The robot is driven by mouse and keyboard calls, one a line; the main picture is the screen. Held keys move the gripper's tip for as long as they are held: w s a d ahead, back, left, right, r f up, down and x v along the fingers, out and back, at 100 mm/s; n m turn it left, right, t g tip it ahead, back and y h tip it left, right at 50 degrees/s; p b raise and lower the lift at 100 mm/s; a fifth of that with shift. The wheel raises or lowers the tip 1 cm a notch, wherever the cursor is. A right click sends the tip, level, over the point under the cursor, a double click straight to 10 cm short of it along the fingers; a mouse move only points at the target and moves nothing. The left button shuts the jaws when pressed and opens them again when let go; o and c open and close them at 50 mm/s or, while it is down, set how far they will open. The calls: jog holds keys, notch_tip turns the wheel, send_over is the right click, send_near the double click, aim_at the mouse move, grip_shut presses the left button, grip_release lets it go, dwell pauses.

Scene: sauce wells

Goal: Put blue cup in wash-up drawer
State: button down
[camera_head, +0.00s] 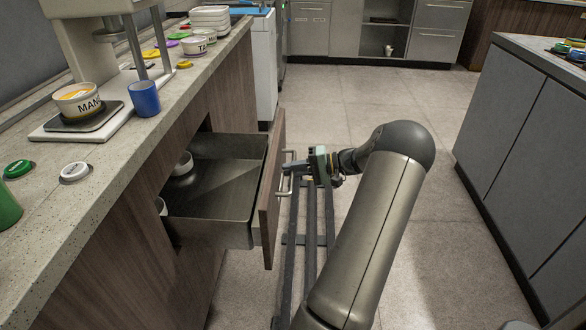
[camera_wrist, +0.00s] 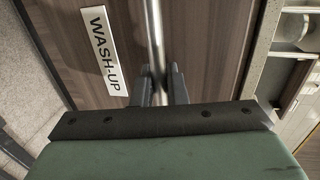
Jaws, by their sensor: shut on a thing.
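The blue cup (camera_head: 145,98) stands upright on the left counter, beside the white stand of a scale, in the head view. The wash-up drawer (camera_head: 215,205) below that counter is pulled out, and white bowls show inside it. My gripper (camera_head: 290,172) is at the drawer's front, shut on its bar handle (camera_head: 284,182). In the wrist view the fingers (camera_wrist: 163,88) close around the metal handle (camera_wrist: 154,40), next to the WASH-UP label (camera_wrist: 104,50). The cup is not in the wrist view.
A labelled tub (camera_head: 78,100) sits on the scale near the cup. Green (camera_head: 17,169) and white lids (camera_head: 74,172) lie on the near counter. A grey cabinet (camera_head: 530,150) stands at the right. The floor between is open apart from my rails.

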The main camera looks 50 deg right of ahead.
jog(key=c, duration=1.5)
grip_release()
jog(key=shift+c, duration=0.2)
jog(key=p+v, duration=0.3)
jog(key=v, duration=1.4)
jog(key=shift+s, duration=0.15)
